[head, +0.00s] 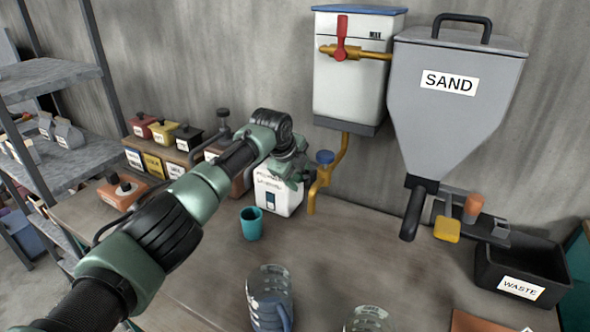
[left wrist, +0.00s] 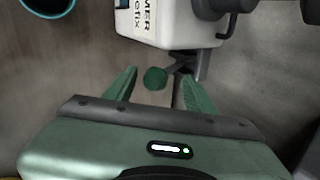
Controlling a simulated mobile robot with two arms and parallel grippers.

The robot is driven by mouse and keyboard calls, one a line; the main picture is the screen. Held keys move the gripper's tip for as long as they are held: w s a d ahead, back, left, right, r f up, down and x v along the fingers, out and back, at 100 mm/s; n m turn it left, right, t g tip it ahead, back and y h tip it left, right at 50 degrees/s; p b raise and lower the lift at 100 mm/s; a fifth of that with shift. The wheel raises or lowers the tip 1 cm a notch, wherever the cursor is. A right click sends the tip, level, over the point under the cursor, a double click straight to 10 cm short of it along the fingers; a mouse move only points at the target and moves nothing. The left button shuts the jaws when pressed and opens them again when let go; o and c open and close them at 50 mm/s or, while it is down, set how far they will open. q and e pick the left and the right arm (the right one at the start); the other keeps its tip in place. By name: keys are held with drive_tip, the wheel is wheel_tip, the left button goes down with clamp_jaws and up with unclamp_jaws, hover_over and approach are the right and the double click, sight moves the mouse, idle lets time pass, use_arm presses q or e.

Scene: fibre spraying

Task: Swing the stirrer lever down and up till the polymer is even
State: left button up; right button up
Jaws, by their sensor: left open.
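The white polymer box (head: 277,194) stands on the bench near the wall, with a dark window on its labelled front; it also shows at the top of the left wrist view (left wrist: 172,22). In the wrist view a dark lever ends in a round green knob (left wrist: 155,78), which I take as the stirrer lever. My left gripper (head: 291,170) is at the box, partly covering its top. Its two green fingers are apart on either side of the knob, and I cannot tell whether they touch it. The polymer inside cannot be made out. My right gripper is out of view.
A teal cup (head: 251,223) stands in front of the box. A yellow pipe (head: 318,192) with a blue knob is just right of it. Clear jugs (head: 270,300) stand at the front. The sand hopper (head: 450,105) and waste bin (head: 522,275) are at right.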

use_arm(q)
drive_tip(key=shift+b+v, duration=0.65)
drive_tip(key=shift+v, duration=2.35)
